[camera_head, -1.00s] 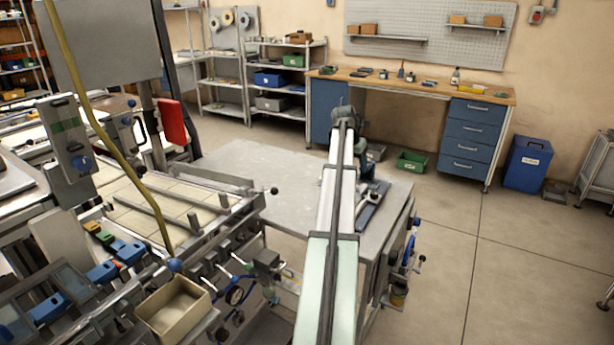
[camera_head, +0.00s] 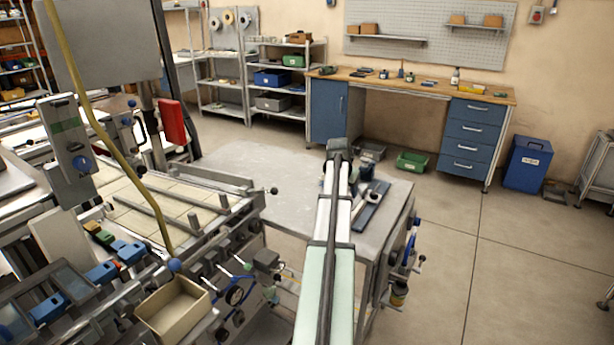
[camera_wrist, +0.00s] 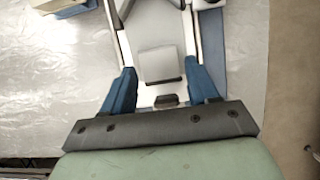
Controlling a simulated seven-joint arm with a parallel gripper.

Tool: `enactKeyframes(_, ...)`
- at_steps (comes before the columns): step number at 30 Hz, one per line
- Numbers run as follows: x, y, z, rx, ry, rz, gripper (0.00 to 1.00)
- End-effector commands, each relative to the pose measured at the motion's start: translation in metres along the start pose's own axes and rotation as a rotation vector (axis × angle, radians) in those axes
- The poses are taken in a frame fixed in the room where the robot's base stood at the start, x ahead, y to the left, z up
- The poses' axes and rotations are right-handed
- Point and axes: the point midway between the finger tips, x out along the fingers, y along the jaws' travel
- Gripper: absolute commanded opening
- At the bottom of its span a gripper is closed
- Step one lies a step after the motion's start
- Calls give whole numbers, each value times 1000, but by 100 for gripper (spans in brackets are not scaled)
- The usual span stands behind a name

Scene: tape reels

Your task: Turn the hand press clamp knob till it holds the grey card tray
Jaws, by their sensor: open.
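A grey and white device with a blue base strip (camera_head: 370,208), probably the hand press, lies near the right end of the grey table, partly behind my arm. In the wrist view its blue strip (camera_wrist: 211,50) runs along the right. My gripper (camera_wrist: 158,74) points at the device with two blue fingers spread apart. A small grey plate (camera_wrist: 160,62) shows between the fingers, perhaps the card tray; I cannot tell whether anything touches it. I cannot make out the clamp knob for certain. In the head view my gripper is hidden behind my arm.
A large machine with levers and an open beige box (camera_head: 172,308) stands at the left. Hoses and valves (camera_head: 408,255) hang on the table's right side. A green bin (camera_head: 412,162) sits on the floor beyond.

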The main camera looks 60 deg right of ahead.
Motion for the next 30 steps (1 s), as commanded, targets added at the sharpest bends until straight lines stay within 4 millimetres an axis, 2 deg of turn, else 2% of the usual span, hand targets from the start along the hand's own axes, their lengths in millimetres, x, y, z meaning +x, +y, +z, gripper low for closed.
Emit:
enactKeyframes(1,9,0,0,0,2,-1,59)
enactKeyframes(9,43,0,-2,0,3,-1,59)
enactKeyframes(30,-56,0,39,0,-1,1,59)
